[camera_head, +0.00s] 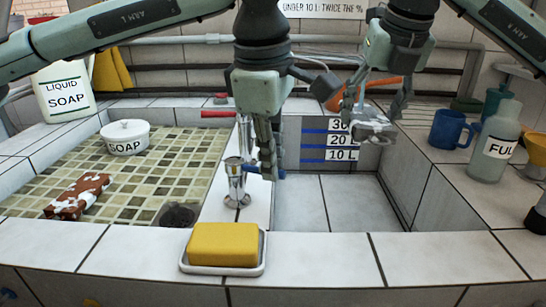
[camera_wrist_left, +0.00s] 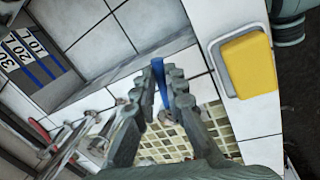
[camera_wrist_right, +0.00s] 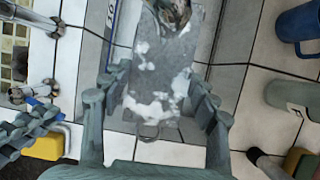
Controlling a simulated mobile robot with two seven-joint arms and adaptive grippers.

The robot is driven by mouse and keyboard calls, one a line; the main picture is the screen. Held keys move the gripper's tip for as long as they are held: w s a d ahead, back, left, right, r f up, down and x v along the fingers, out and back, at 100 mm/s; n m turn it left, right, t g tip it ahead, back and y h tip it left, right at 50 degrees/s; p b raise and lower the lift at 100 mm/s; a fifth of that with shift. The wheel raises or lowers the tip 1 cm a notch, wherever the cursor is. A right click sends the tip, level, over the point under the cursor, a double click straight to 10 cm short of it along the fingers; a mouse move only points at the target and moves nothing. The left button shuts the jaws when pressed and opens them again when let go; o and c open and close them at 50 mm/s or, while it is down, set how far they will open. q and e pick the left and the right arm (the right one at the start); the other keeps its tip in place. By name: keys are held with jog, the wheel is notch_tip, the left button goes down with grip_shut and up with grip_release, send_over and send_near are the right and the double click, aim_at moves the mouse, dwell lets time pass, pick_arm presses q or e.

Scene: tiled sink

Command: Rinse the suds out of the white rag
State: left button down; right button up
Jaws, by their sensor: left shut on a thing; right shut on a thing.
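My right gripper (camera_head: 372,122) is shut on the rag (camera_head: 362,131) and holds it above the right basin (camera_head: 350,212). In the right wrist view, the rag (camera_wrist_right: 160,80) is grey with white suds patches and hangs between the fingers of my right gripper (camera_wrist_right: 155,85). My left gripper (camera_head: 268,168) points down beside the chrome tap fitting (camera_head: 236,185), shut on the blue tap handle (camera_head: 279,173). The left wrist view shows the blue handle (camera_wrist_left: 161,85) between its fingertips. A red tap handle (camera_head: 216,114) lies behind. I cannot make out running water.
A yellow sponge (camera_head: 224,244) lies in a white dish at the front edge. A blue mug (camera_head: 449,129) and a bottle (camera_head: 495,140) stand on the right ledge. A soap bowl (camera_head: 125,137) and a brown-white block (camera_head: 78,196) sit on the left tiles. The basin floor is clear.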

pick_arm(q)
jog(key=c, duration=1.6)
grip_release()
jog(key=shift+o, duration=0.2)
jog(key=shift+r, duration=0.1)
notch_tip(320, 180, up, 12)
jog(key=s, duration=0.2)
jog(key=shift+a+f, duration=0.2)
jog(key=shift+a, duration=0.1)
jog(key=shift+s, duration=0.1)
